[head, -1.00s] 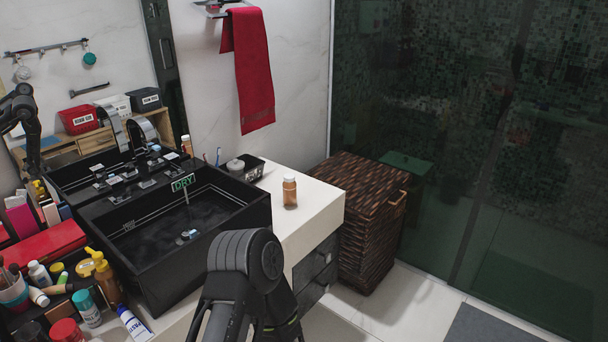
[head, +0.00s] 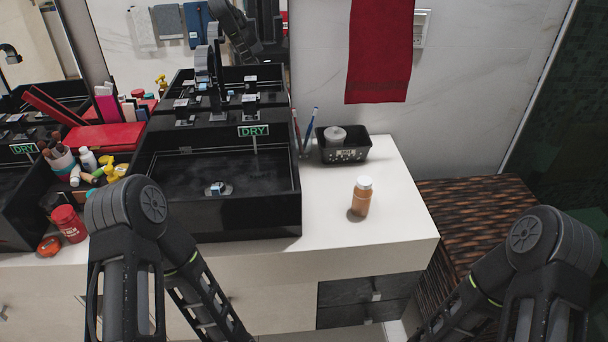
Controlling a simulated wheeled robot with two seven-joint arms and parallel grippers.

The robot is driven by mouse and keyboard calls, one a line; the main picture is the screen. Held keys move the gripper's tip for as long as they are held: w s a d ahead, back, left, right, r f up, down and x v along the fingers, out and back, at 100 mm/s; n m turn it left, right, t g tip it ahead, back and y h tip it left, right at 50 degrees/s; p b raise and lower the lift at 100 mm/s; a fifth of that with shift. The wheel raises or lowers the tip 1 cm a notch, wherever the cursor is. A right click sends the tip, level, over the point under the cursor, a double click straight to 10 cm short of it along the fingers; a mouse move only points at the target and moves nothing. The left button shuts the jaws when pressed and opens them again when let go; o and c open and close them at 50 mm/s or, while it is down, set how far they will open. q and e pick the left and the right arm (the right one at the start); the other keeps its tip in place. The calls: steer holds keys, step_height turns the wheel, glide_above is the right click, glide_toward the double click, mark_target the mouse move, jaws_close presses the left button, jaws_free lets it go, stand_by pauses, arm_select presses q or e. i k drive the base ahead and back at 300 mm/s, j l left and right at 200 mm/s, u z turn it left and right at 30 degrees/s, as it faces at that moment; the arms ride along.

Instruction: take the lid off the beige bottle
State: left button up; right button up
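The beige bottle (head: 360,199) stands upright on the white counter, to the right of the black sink. Its white lid (head: 364,182) sits on top of it. My left and right arms show at the bottom left and bottom right of the head view, in front of the counter. Both grippers are out of the picture, and nothing touches the bottle.
The black vessel sink (head: 220,217) with a DRY sign stands left of the bottle. A black basket (head: 343,150) and toothbrushes (head: 309,130) are behind it. The white counter (head: 395,230) is clear around the bottle. A wicker hamper (head: 470,215) stands to the right.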

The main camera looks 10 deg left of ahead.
mark_target(360, 206)
steer(key=l+u, duration=0.35)
steer(key=l, duration=0.2)
steer(key=i+l+u, duration=0.1)
steer(key=l+u, duration=0.2)
steer(key=l, duration=0.25)
steer(key=l+u, duration=0.35)
steer(key=l, duration=0.2)
steer(key=k, duration=0.05)
